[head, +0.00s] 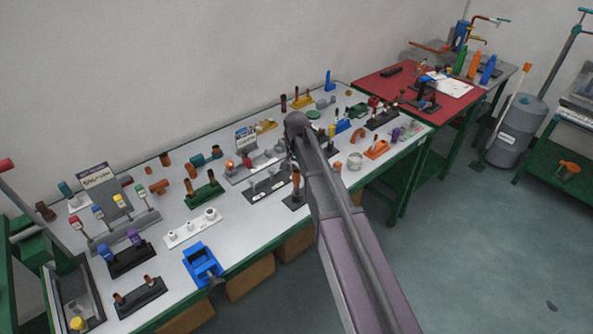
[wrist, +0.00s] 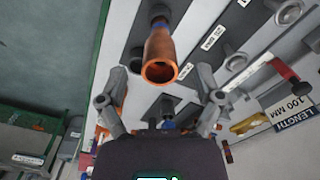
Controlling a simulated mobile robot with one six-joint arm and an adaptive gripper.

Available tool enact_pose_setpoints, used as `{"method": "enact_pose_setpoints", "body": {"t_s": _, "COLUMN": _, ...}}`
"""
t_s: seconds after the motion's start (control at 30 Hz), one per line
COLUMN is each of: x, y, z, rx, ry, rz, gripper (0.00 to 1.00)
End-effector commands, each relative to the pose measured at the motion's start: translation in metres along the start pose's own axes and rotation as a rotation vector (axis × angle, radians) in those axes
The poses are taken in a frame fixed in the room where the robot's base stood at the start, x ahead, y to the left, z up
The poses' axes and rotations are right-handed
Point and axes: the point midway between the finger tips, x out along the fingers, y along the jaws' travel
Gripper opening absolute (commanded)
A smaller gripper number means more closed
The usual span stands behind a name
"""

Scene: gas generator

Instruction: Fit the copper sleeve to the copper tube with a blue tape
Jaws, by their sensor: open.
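In the wrist view, a bright copper sleeve (wrist: 160,62) shows its open round mouth toward the camera. It appears in line with an upright tube on a dark stand, with a bluish band (wrist: 161,23) at its far end. How far it sits over the tube cannot be told. An orange-copper upright piece (head: 296,178), probably the same one, shows in the head view beside my arm. My gripper (wrist: 160,92) is open, its fingers spread, and the sleeve is beyond the gap between them, apparently untouched. In the head view my arm hides the gripper.
The white workbench (head: 150,225) is crowded with stands and fittings. A blue vise (head: 202,262) stands near its front edge. A red table (head: 385,84) adjoins at the far right.

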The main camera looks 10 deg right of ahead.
Motion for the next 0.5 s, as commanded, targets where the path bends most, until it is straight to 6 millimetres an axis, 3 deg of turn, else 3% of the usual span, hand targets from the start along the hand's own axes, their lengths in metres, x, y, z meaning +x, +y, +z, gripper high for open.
{"method": "enact_pose_setpoints", "body": {"t_s": 0.5, "x": -0.046, "y": 0.0, "z": 0.0, "rx": 0.0, "ry": 0.0, "rz": 0.0, "gripper": 0.85}}
